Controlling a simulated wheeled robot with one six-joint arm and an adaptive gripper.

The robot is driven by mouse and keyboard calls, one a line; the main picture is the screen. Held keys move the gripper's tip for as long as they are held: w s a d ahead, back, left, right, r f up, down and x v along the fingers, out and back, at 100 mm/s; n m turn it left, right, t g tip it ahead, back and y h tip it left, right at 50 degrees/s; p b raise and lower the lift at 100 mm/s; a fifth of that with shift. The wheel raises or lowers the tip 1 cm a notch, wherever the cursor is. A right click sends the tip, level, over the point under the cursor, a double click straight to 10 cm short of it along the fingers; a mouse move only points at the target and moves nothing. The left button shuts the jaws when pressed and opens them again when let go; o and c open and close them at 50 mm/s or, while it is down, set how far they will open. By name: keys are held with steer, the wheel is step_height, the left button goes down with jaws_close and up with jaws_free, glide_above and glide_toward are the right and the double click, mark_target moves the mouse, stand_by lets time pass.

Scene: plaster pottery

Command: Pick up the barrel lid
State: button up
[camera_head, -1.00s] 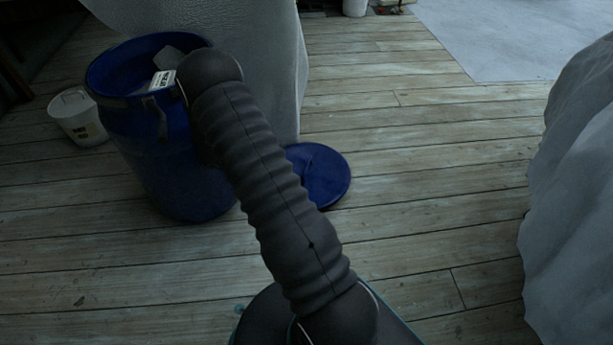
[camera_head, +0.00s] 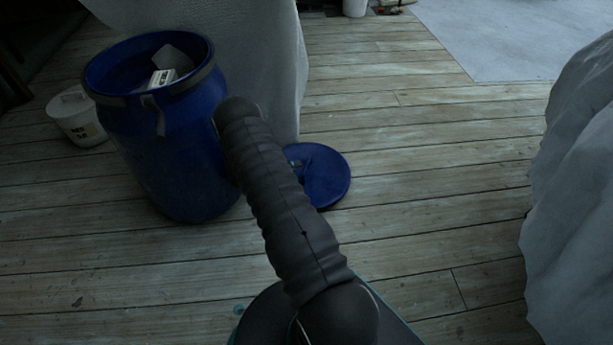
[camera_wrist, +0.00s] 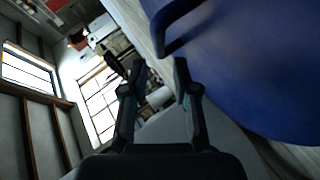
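The barrel lid (camera_head: 327,183) is a flat dark blue disc. It lies on the plank floor to the right of the barrel, and my arm hides its left part in the head view. My gripper is hidden behind my arm in the head view.
The open blue barrel (camera_head: 175,150) stands upright to the left with items inside. A white bucket (camera_head: 76,117) is beyond it. A draped pale block (camera_head: 260,60) stands behind the lid, and another draped shape (camera_head: 575,200) is at right. Planks between are clear.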

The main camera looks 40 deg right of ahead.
mark_target(307, 163)
steer(key=shift+b+x, duration=0.35)
steer(key=shift+x, duration=3.35)
steer(key=shift+w, duration=0.1)
jaws_close()
